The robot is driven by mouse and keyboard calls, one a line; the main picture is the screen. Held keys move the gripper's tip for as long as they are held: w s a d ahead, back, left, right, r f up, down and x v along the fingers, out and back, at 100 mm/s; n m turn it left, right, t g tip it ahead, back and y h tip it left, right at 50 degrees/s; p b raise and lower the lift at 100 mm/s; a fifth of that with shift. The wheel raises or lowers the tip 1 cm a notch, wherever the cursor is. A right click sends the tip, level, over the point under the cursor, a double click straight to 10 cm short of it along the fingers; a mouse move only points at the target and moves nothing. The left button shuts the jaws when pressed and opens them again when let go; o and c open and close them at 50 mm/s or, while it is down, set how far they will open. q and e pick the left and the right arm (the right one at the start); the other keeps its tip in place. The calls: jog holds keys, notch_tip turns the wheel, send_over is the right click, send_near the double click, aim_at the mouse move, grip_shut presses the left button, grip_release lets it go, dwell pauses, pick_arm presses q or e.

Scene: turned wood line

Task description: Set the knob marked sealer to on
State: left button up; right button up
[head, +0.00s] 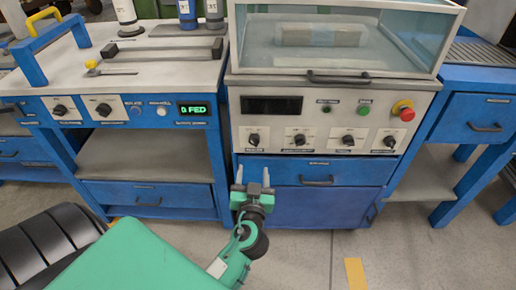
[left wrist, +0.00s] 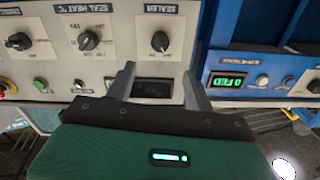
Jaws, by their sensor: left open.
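The sealer knob (head: 254,140) is the leftmost black knob on the grey front panel of the middle machine in the head view. In the left wrist view, which shows the panel upside down, the sealer knob (left wrist: 160,41) sits under its SEALER label. Which mark its pointer is at is too small to tell. My left gripper (head: 253,176) is in front of and below the knob in the head view, with its two fingers apart and nothing between them. The open fingers of my left gripper (left wrist: 158,74) also show in the wrist view, apart from the knob. My right gripper is out of view.
More knobs (head: 299,140) stand to the right, with a red emergency button (head: 403,110) above them. A dark display (head: 271,104) sits above the sealer knob. The left bench has a green FED display (head: 193,108). A blue drawer (head: 316,172) with a protruding handle is below the panel.

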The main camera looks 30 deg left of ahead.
aim_at(254, 145)
pick_arm(q)
jog(key=x, duration=1.1)
jog(key=shift+w+p, duration=0.1)
jog(key=shift+p, duration=0.2)
jog(key=shift+c, duration=0.2)
jog(key=c, duration=0.9)
